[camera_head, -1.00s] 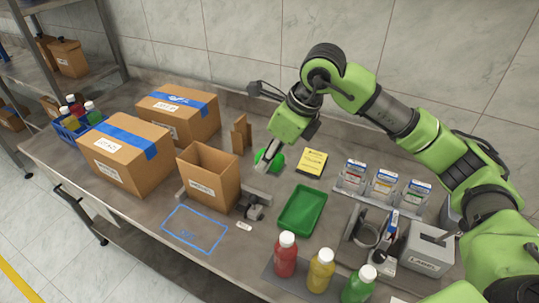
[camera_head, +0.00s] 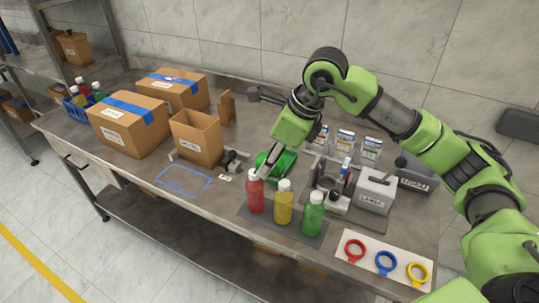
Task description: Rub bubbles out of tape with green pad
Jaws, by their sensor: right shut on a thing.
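My right gripper (camera_head: 262,170) is shut, pointing down above the green tray and just behind the red bottle. It holds the green pad, which is mostly hidden by the fingers and hard to tell apart from the green tray behind. Blue tape (camera_head: 137,108) runs across the top of the closed front carton (camera_head: 128,138) at the left. Another strip of blue tape (camera_head: 170,78) lies on the closed back carton (camera_head: 188,98). Bubbles in the tape are too small to tell. My left gripper is out of view.
An open carton (camera_head: 197,142) stands between the closed cartons and the green tray (camera_head: 289,163). Red (camera_head: 256,197), yellow (camera_head: 284,206) and green (camera_head: 313,217) bottles stand at the front. A label box (camera_head: 375,190) and coloured rings (camera_head: 386,263) are to the right.

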